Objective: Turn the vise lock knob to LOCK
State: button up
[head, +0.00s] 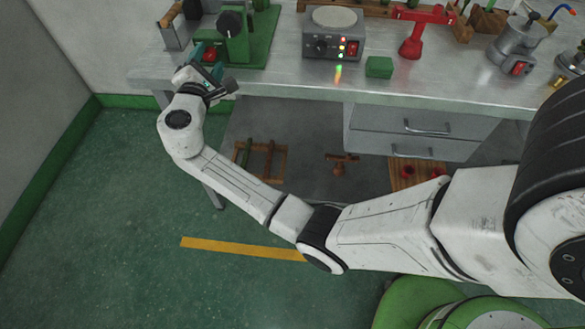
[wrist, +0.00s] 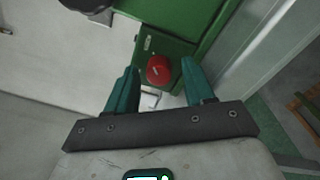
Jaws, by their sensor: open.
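The vise lock knob (wrist: 160,69) is a round red knob on the front of a green housing (wrist: 168,45). In the wrist view it shows between and beyond my two teal fingers. My gripper (wrist: 160,82) is open, with one finger on each side of the knob in the picture; contact with it cannot be seen. In the head view the red knob (head: 210,54) shows on the green vise (head: 238,45) at the bench's left end, with my gripper (head: 212,68) just in front of it. The knob's exact setting is too small to read.
A black round knob (head: 230,21) sits on top of the green machine. A grey unit with lit indicators (head: 333,36), a green block (head: 379,67) and a red stand (head: 411,44) are farther right on the metal bench (head: 455,89). Open floor lies left of my arm.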

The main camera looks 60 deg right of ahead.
jog(key=n+p, duration=0.4)
jog(key=p, duration=0.1)
jog(key=shift+r+n, duration=0.3)
jog(key=shift+r, duration=0.1)
jog(key=f+v, duration=0.1)
jog(key=v, duration=1)
jog(key=s+f+m+g+y+p, duration=0.1)
jog(key=s+f+m+g+y, duration=0.1)
jog(key=s+f+m+y, duration=0.2)
jog(key=s+a+f+m+g+y, duration=0.1)
jog(key=s+f+m+y, duration=0.3)
jog(key=s, duration=0.7)
jog(key=s+f+m+g+y+p, duration=0.1)
jog(key=s+f+m+y, duration=0.3)
jog(key=s, duration=0.4)
jog(key=shift+a+f+m+g+y+p, duration=0.35)
jog(key=shift+f+m+g, duration=0.4)
jog(key=shift+f, duration=0.35)
